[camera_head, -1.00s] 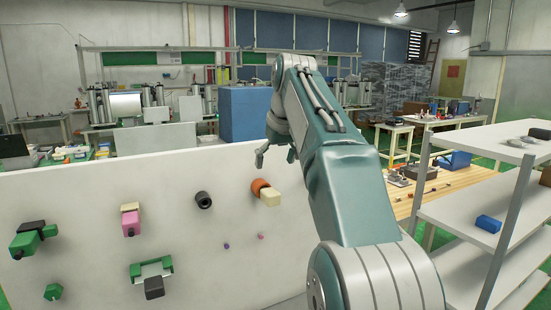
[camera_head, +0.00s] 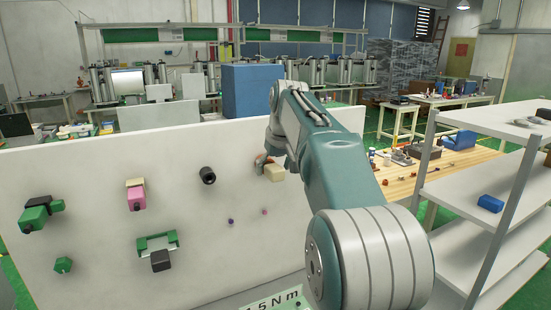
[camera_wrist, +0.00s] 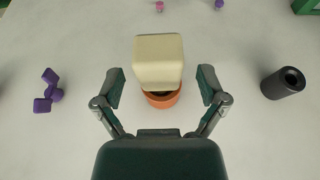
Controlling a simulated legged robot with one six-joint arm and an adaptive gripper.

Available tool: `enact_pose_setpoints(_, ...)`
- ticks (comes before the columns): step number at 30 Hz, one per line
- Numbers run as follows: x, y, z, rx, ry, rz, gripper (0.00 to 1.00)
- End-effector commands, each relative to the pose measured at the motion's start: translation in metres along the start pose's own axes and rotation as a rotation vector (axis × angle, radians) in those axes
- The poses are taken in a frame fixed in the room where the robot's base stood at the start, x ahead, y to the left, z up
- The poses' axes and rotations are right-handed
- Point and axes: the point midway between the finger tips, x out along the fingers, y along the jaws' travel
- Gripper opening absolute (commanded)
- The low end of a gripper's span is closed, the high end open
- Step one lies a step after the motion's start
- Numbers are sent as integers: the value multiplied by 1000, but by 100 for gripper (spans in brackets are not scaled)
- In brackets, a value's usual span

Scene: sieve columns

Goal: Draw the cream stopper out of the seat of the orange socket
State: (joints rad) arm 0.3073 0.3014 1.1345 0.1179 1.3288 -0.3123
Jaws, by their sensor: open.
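The cream stopper (camera_wrist: 158,61) is a blocky piece standing out of the orange socket (camera_wrist: 162,99) in the wrist view. It hides most of the socket's opening. My gripper (camera_wrist: 160,86) is open, with one finger on each side of the socket and stopper and a gap on both sides. In the head view the stopper (camera_head: 274,173) shows at the white panel, just left of my arm. The orange socket (camera_head: 262,160) is partly hidden there by my gripper (camera_head: 268,158).
The upright white panel (camera_head: 100,185) also carries a black cylinder (camera_head: 208,175), a pink piece (camera_head: 136,196), green fittings (camera_head: 158,243) and small purple knobs (camera_head: 231,222). In the wrist view, a purple fitting (camera_wrist: 47,92) lies left and the black cylinder (camera_wrist: 283,83) right. White shelves (camera_head: 480,190) stand right.

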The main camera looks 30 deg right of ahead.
Motion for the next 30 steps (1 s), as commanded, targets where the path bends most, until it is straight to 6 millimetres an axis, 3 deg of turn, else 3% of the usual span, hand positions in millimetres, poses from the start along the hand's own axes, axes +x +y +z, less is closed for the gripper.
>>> enact_pose_setpoints(8,3,0,0,0,1,0,91)
enact_pose_setpoints(9,3,0,0,0,1,0,87)
enact_pose_setpoints(15,3,0,0,0,0,0,3)
enact_pose_setpoints(18,4,0,0,0,0,0,3)
enact_pose_setpoints(19,4,0,0,0,-1,0,41)
enact_pose_setpoints(21,4,0,0,0,-1,0,10)
enact_pose_setpoints(22,4,0,0,0,-1,0,0)
enact_pose_setpoints(30,4,0,1,0,-3,-1,0)
